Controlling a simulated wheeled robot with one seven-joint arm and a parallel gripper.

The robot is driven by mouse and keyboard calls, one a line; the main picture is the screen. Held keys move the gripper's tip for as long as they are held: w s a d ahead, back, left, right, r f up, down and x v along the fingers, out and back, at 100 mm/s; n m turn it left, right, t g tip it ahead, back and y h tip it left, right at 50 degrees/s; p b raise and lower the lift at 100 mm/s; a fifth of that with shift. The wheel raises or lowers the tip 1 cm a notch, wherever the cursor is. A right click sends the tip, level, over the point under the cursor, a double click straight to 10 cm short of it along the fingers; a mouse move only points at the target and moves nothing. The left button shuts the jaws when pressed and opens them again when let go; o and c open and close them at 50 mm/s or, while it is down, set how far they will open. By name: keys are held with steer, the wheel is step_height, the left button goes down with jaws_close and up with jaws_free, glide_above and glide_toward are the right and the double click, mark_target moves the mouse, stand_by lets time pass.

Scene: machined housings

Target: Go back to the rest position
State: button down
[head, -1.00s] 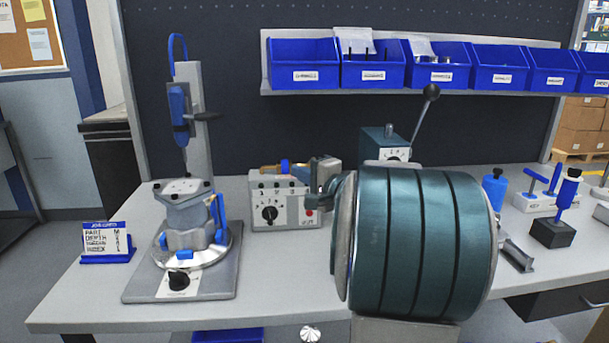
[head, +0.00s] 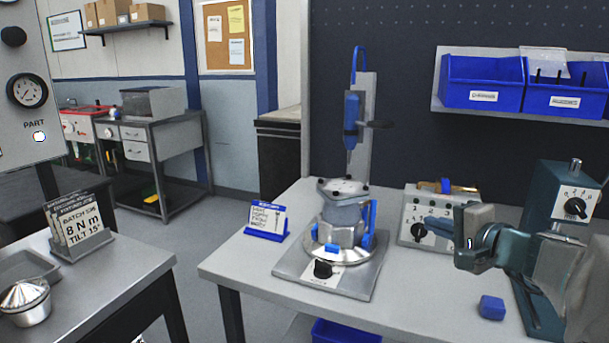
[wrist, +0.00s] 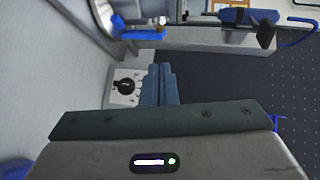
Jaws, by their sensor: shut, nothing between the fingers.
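My gripper (head: 466,238) is at the right of the head view, held above the bench in front of the grey control box. Its fingers are together and hold nothing. In the wrist view the closed fingers (wrist: 158,84) point towards the control box with a black knob. The grey housing (head: 342,213) sits on the round plate of a fixture (head: 325,270), clear of my gripper. A blue screwdriver tool (head: 352,120) hangs on the post behind it.
The grey control box (head: 418,232) and a teal box with a dial (head: 571,205) stand near my arm. A small blue block (head: 491,308) lies on the bench (head: 420,305). Blue bins (head: 481,84) line the shelf. A second table (head: 105,258) stands left, across open floor.

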steer(key=s+a+f+n+g+p, duration=0.2)
steer(key=s+a+n+g+p, duration=0.5)
steer(key=a, duration=0.6)
steer(key=s+n+g+h+p, duration=0.4)
steer(key=s+n+h+p, duration=0.1)
steer(key=s, duration=0.7)
steer(key=shift+d+n+h+p, duration=0.4)
steer(key=shift+h+p, duration=0.1)
steer(key=shift+p, duration=0.7)
steer(key=shift+s, duration=0.1)
